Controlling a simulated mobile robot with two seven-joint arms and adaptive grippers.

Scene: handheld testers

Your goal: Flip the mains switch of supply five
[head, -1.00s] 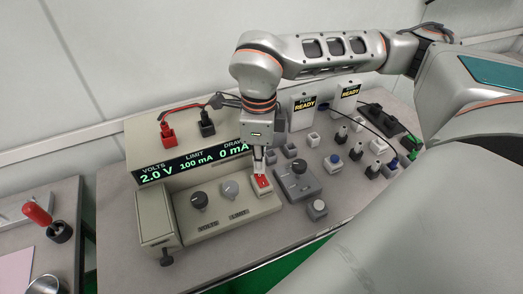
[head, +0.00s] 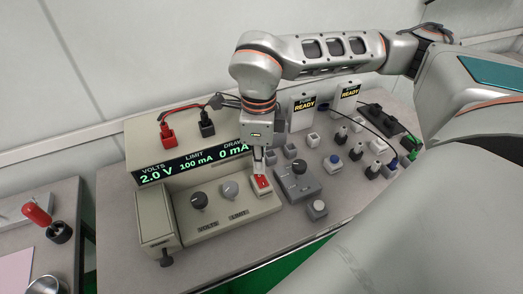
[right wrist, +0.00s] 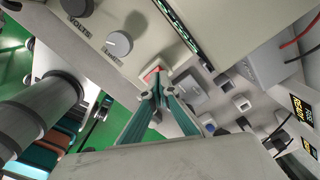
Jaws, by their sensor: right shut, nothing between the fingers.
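The power supply (head: 150,216) is a beige box with a lit display (head: 193,163) reading 2.0 V, 100 mA and 0 mA. Its red mains switch (head: 263,181) sits at the right end of the sloped front panel, beside the grey limit knob (head: 230,189) and dark volts knob (head: 199,200). My right gripper (head: 258,168) is shut and empty, its fingertips pointing down at the red switch. In the right wrist view the closed fingertips (right wrist: 158,90) are at the red switch (right wrist: 153,74) and cover part of it; I cannot tell if they touch. My left gripper is not in view.
Red and black plugs (head: 167,132) sit on top of the supply.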

